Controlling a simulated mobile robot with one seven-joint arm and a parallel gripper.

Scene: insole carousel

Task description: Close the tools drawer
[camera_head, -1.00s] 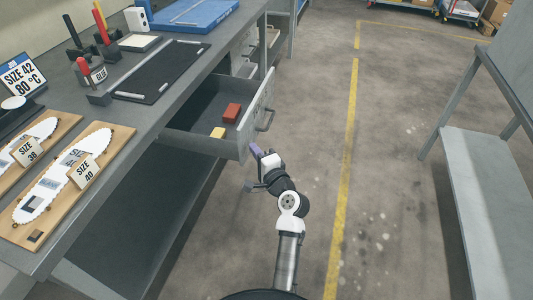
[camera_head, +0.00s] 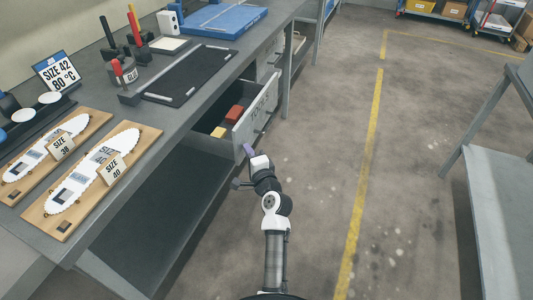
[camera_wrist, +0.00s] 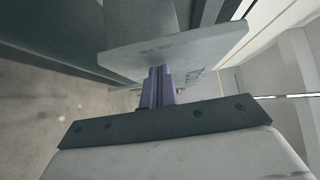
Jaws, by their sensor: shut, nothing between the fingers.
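The tools drawer (camera_head: 257,113) is a grey drawer under the workbench, partly open, with lettering and a handle on its front. A red block (camera_head: 234,113) and a yellow block (camera_head: 218,132) lie inside it. My gripper (camera_head: 248,150) is at the near end of the drawer front, shut and empty. In the wrist view its purple fingers (camera_wrist: 160,88) are together, with their tips at the drawer front (camera_wrist: 175,52). They look in contact with it, but the exact touching point is hidden.
The workbench (camera_head: 150,128) carries insole boards (camera_head: 108,205), a black mat (camera_head: 192,75) and a blue tray (camera_head: 225,20). A grey table (camera_head: 510,195) stands at the right. The floor between, with a yellow line, is clear.

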